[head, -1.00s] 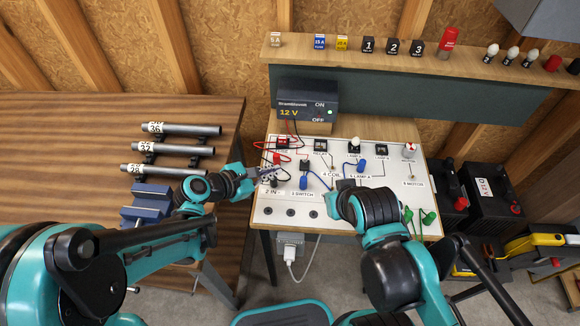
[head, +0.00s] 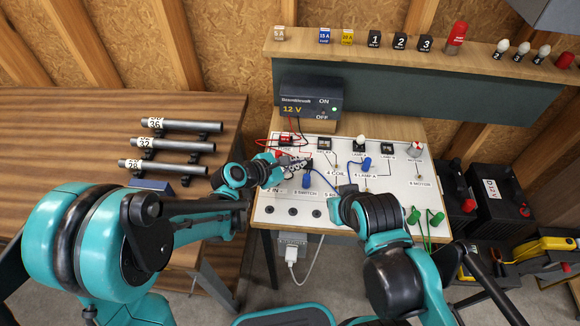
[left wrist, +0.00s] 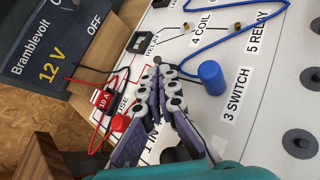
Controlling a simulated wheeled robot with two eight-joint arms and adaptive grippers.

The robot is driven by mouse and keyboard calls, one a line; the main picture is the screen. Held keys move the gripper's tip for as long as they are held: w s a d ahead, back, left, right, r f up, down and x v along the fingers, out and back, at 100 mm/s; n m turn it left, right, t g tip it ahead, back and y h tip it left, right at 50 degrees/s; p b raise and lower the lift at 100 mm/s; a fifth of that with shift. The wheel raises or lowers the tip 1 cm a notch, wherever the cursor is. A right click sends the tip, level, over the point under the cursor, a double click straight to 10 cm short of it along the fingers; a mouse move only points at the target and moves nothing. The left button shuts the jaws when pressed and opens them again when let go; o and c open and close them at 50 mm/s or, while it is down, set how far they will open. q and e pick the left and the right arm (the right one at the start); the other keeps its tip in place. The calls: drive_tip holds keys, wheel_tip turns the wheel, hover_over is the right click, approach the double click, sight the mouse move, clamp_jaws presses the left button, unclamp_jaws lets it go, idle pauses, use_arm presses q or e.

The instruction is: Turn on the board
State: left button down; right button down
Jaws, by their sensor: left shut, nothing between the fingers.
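The white test board (head: 275,222) lies on a bench, with printed labels, sockets, wires and lamps. A dark supply box (head: 310,97) marked 12 V stands behind it, its green light lit beside ON/OFF. My left gripper (head: 303,164) is shut and empty over the board's left half, tips at a small dark knob (head: 309,166) above the 3 SWITCH label. In the left wrist view the tips are by a small grey knob (left wrist: 157,60); I cannot tell whether they touch it. My right gripper's fingers are hidden by its wrist over the board's right half.
Blue plugs (head: 366,163) and green plugs (head: 437,219) stand on the board. A red 10 A fuse (left wrist: 104,100) is left of my left gripper. Spare fuses, relays and bulbs line the back shelf (head: 480,62). Tubes (head: 165,166) lie on the left bench.

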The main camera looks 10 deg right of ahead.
use_arm(q)
drive_tip(key=shift+w, duration=0.1)
idle(0.4)
drive_tip(key=shift+w+d+r+p, duration=0.1)
drive_tip(key=shift+p, duration=0.25)
drive_tip(key=shift+w+d+r+n+g+y+p, duration=0.1)
drive_tip(key=shift+w+r+n+g+y+p, duration=0.25)
drive_tip(key=shift+g+p, duration=0.35)
drive_tip(key=shift+w+d+r+n+g+y+p, duration=0.2)
drive_tip(key=shift+w+n+g+y+p, duration=0.3)
drive_tip(key=shift+g+p, duration=0.35)
drive_tip(key=shift+w+d+r+n+g+y+p, duration=0.15)
drive_tip(key=shift+w+n+g+y+p, duration=0.25)
drive_tip(key=shift+w+g+p, duration=0.6)
drive_tip(key=shift+s+g+b, duration=0.25)
drive_tip(key=shift+s+b, duration=0.05)
drive_tip(key=shift+b, duration=0.1)
